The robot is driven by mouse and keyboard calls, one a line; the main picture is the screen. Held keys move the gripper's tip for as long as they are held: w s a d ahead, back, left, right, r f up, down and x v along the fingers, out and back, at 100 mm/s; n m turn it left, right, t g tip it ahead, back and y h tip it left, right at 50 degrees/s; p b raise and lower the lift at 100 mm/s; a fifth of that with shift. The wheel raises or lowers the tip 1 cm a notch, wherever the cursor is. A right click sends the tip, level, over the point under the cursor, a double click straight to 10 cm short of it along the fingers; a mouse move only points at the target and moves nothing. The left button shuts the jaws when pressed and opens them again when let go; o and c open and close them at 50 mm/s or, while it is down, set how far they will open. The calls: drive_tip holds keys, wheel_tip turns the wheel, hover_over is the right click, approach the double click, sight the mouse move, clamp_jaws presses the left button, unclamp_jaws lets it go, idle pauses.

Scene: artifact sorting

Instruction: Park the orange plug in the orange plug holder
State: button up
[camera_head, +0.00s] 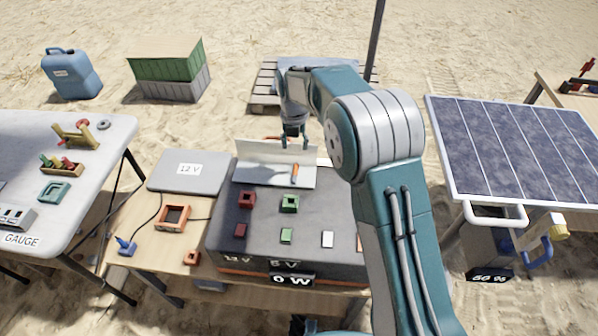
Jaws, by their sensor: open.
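An orange stick-like piece (295,171), which looks like the orange plug, stands in front of the pale upright panel at the back of the dark grey box. My gripper (295,143) points down above it, open, with the fingers apart from the piece. A small orange block (192,258) on the wooden table looks like the orange plug holder; no plug shows in it. A larger orange square frame (173,218) lies behind it on the same table.
The dark grey box (262,222) carries red and green sockets and small coloured tiles. A blue plug (126,245) sits at the table's left edge. A grey 12 V case (189,170) lies behind the orange frame. My arm hides the box's right side.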

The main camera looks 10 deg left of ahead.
sight(297, 166)
drive_tip(key=f, duration=0.3)
drive_tip(key=shift+a, duration=0.3)
drive_tip(key=shift+d+f, duration=0.35)
drive_tip(key=shift+d, duration=0.2)
wheel_tip(297, 166, down, 4)
drive_tip(key=shift+s+f, duration=0.15)
drive_tip(key=shift+f, duration=0.05)
drive_tip(key=shift+a+f, duration=0.2)
drive_tip(key=shift+f, duration=0.1)
drive_tip(key=shift+a, duration=0.2)
drive_tip(key=shift+d+r, duration=0.1)
drive_tip(key=shift+d, duration=0.2)
clamp_jaws()
drive_tip(key=shift+d, duration=0.1)
